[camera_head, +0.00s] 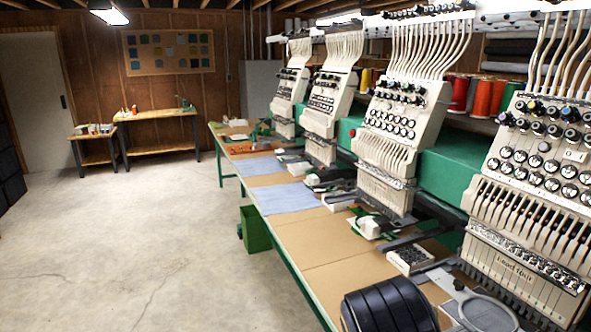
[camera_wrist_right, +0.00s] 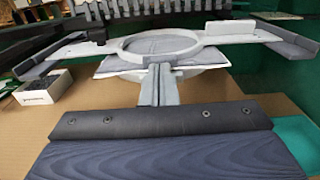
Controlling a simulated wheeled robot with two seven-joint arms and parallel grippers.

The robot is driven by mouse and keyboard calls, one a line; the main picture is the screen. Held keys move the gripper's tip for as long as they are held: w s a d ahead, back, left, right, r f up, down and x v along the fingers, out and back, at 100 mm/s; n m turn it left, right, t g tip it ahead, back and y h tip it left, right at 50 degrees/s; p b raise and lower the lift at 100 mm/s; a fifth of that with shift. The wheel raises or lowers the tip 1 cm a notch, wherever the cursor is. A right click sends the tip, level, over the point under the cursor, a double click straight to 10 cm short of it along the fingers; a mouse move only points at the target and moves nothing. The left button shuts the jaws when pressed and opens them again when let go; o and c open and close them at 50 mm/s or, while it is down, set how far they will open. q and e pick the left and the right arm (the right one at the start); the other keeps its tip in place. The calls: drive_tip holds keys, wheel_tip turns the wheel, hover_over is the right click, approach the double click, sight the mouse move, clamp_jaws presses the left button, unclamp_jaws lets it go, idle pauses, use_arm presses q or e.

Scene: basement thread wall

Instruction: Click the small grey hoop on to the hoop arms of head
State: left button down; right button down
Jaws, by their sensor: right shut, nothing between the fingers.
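The small grey hoop (camera_wrist_right: 118,47), a pale ring with grey fabric inside, lies ahead of my right gripper in the right wrist view. Its rim also shows in the head view (camera_head: 487,312), at the bottom right below the nearest machine head (camera_head: 525,195). Light arms reach out on the left (camera_wrist_right: 72,51) and right (camera_wrist_right: 255,30) of the ring, with dark pads at their ends. I cannot tell whether the hoop is clicked on to them. My right gripper (camera_wrist_right: 159,70) is shut and empty, its fingertips overlapping the near rim in the picture; contact is unclear. My left gripper is not in view.
A small pale box with dark contents (camera_wrist_right: 45,90) stands left of the hoop; it also shows in the head view (camera_head: 410,259). The long brown table (camera_head: 320,250) runs along several machine heads. Blue-grey cloths (camera_head: 290,197) lie farther back. The concrete floor (camera_head: 130,240) is open on the left.

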sight(472, 326)
drive_tip(key=shift+x, duration=2.8)
drive_tip(key=v, duration=0.7)
drive_tip(key=shift+p, duration=0.45)
drive_tip(key=shift+s, duration=0.1)
drive_tip(key=s+d+f+m+g+y, duration=0.1)
drive_tip(key=s+f+m+g+y, duration=0.2)
drive_tip(key=s+m+g+y, duration=0.9)
drive_tip(key=s+a+r+m+t+y, duration=0.8)
drive_tip(key=s+a+r+m+t, duration=0.2)
drive_tip(key=s+a+m, duration=0.2)
drive_tip(key=shift+s+a+t, duration=0.2)
drive_tip(key=shift+a+t, duration=0.2)
drive_tip(key=shift+a, duration=0.7)
